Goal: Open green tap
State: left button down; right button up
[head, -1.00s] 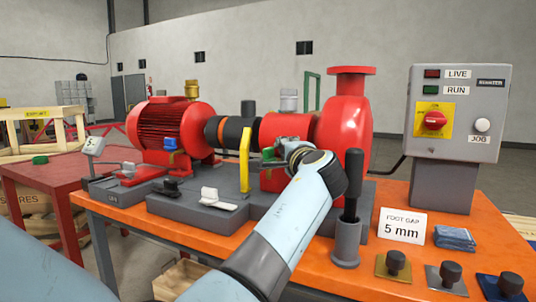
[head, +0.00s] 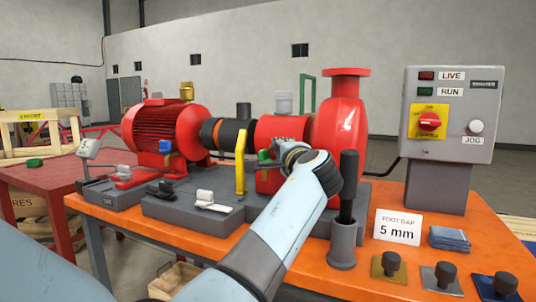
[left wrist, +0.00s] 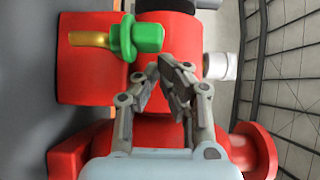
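The green tap (head: 264,155) is on the red pump body, just right of the yellow post in the head view. In the left wrist view the green tap (left wrist: 122,38) has a blocky green end and a brass-coloured stem pointing left. My left gripper (head: 280,150) is right beside the tap in the head view, its fingertips small and partly hidden. In the left wrist view my left gripper (left wrist: 170,65) is just below and right of the tap, with no clear contact. Its fingers lean toward each other; the gap between them is unclear. My right gripper is out of view.
A yellow post (head: 240,162) stands just left of the tap. A black-handled tool (head: 348,185) stands upright in a grey holder (head: 342,245) near my left arm. The starter box (head: 450,115) stands at the right, behind a foot gap card (head: 398,227).

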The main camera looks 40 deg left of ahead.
pick_arm(q)
notch_tip(320, 180, up, 10)
dwell(0.4)
jog(key=shift+f, duration=0.1)
